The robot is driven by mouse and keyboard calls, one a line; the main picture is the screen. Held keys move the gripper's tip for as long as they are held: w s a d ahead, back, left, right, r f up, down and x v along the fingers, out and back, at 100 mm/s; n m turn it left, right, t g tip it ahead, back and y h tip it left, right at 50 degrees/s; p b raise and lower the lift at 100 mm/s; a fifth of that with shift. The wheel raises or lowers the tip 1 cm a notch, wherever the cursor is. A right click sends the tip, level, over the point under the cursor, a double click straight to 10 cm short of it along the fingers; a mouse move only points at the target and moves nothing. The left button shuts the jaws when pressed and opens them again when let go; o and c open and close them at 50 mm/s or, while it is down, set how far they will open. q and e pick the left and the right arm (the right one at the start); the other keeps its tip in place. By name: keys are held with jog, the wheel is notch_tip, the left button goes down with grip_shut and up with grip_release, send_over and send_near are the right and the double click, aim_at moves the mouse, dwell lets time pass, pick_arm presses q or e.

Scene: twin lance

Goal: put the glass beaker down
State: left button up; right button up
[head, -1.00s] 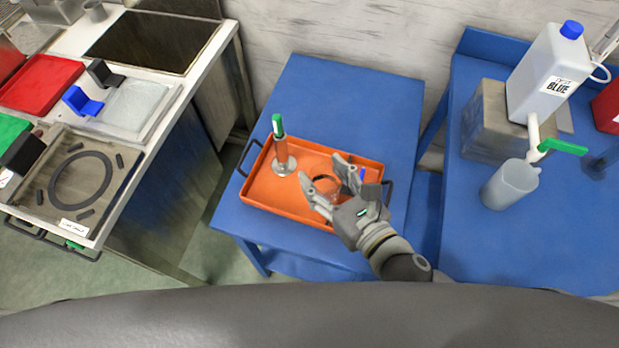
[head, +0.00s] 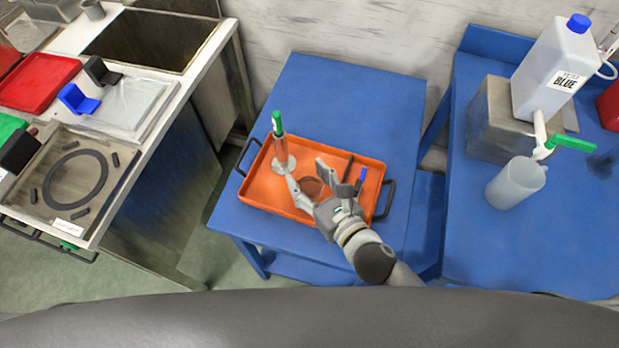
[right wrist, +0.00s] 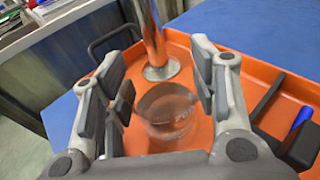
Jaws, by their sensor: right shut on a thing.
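The clear glass beaker (right wrist: 165,118) is upright between the fingers of my right gripper (right wrist: 160,100) in the right wrist view. In the head view its rim (head: 313,187) shows between the fingers of my right gripper (head: 308,180). The gripper is shut on the beaker. They are over the orange tray (head: 262,193), and I cannot tell whether the beaker's base touches the tray floor. My left gripper is not in view.
A cylinder with a green top (head: 279,145) stands on a round metal base in the tray, close to the beaker. A divider (head: 347,167) and a blue item (head: 361,176) are at the tray's right. The blue table (head: 350,95) behind is clear.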

jog(key=shift+f, duration=0.2)
jog(key=o, duration=1.1)
jog(key=shift+o, duration=0.2)
jog(key=shift+r, duration=0.15)
jog(key=shift+s+d, duration=0.1)
jog(key=b+v, duration=0.1)
jog(key=v, duration=0.9)
jog(key=shift+b, duration=0.4)
jog(key=shift+v, duration=0.9)
